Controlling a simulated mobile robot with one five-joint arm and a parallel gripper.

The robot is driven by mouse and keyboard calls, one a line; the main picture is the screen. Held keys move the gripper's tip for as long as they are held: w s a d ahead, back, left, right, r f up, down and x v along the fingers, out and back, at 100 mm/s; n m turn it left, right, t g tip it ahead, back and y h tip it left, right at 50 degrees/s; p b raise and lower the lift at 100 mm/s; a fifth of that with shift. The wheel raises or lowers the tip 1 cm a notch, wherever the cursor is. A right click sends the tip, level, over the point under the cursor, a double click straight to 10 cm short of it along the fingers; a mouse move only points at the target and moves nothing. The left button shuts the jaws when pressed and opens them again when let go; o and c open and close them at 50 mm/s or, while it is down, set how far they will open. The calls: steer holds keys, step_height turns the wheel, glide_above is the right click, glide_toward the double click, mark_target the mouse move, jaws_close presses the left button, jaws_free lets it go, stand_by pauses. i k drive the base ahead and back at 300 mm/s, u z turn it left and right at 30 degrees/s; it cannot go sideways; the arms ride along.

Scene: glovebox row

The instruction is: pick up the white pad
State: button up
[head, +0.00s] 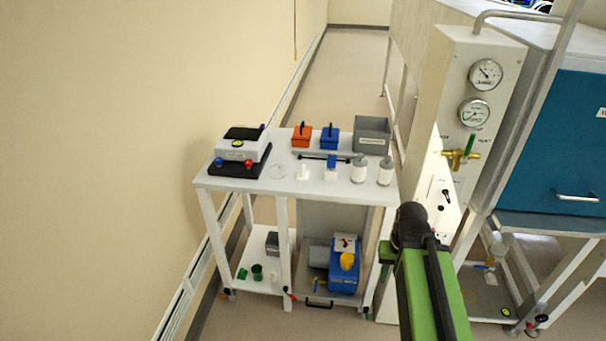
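I cannot single out a white pad for sure. A small white object (303,172) stands near the front middle of the white table (240,187); its shape is too small to make out. A thin, pale round outline (278,171) lies flat to its left, hard to see against the white top. My green and black arm rises at the lower right, in front of the table's right side. No gripper fingers show, and nothing of mine touches the things on the table.
The table also holds a white device (243,149) on a black base, orange (301,136) and blue (329,137) boxes, a grey bin (371,135) and two grey-white bottles (358,169). A gauge panel (471,140) stands to the right. Open floor lies behind the table.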

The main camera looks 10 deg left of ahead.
mark_target(303, 175)
steer(key=k, duration=0.6)
steer(key=u, duration=0.2)
steer(key=i, duration=0.65)
steer(key=u, duration=0.85)
steer(key=i, duration=1.1)
steer(key=u, duration=0.8)
